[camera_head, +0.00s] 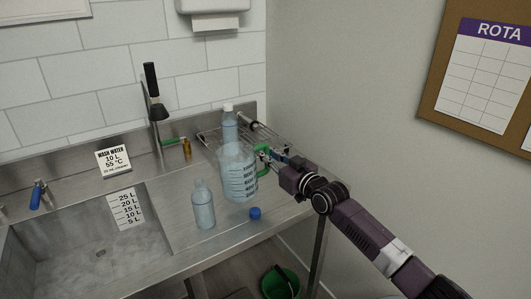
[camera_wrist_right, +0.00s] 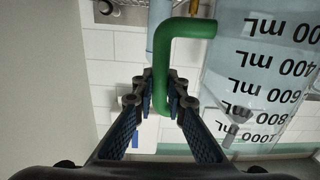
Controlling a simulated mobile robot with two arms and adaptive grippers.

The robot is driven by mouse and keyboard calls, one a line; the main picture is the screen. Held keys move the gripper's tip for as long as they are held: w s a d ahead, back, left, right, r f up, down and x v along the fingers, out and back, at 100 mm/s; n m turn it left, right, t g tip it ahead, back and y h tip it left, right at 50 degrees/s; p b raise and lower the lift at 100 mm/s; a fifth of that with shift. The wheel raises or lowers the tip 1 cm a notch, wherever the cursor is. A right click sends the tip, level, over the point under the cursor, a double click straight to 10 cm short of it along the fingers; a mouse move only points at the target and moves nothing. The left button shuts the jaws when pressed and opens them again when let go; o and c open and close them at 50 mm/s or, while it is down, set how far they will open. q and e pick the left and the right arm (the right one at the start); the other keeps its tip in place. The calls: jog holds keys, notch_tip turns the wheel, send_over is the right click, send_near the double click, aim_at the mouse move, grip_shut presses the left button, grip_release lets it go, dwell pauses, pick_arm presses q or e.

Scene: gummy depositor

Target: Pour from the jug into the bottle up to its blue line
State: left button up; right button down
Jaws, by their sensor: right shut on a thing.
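The clear jug (camera_head: 238,178) has black volume marks and a green handle (camera_head: 264,160). My right gripper (camera_head: 268,158) is shut on that handle; in the right wrist view the fingers (camera_wrist_right: 162,100) close around the green handle (camera_wrist_right: 160,70). The jug (camera_wrist_right: 262,75) looks upside down there. An uncapped clear bluish bottle (camera_head: 203,206) stands upright on the steel drainboard, left of and in front of the jug. Its blue line cannot be made out. I cannot tell how full the jug or bottle is. My left gripper is not in view.
A blue cap (camera_head: 255,213) lies right of the bottle. A capped bottle (camera_head: 229,122) stands behind the jug by a wire rack (camera_head: 205,137). The sink (camera_head: 85,245) is at the left, with a black-handled tap (camera_head: 153,90). A green bucket (camera_head: 279,282) is on the floor.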

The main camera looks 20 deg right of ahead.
aim_at(266, 145)
jog(key=shift+a+r, duration=0.1)
jog(key=shift+r, duration=0.55)
jog(key=shift+a+r+n+p, duration=0.1)
jog(key=shift+r+n+p, duration=0.1)
jog(key=shift+n+p, duration=0.15)
jog(key=shift+s+a+r+n+p, duration=0.1)
jog(key=shift+r+n+p, duration=0.15)
jog(key=shift+r+p, duration=0.45)
jog(key=shift+r, duration=0.05)
jog(key=shift+a+r+n+p, duration=0.15)
jog(key=shift+r+n+p, duration=0.25)
jog(key=shift+n, duration=0.1)
jog(key=shift+f, duration=0.2)
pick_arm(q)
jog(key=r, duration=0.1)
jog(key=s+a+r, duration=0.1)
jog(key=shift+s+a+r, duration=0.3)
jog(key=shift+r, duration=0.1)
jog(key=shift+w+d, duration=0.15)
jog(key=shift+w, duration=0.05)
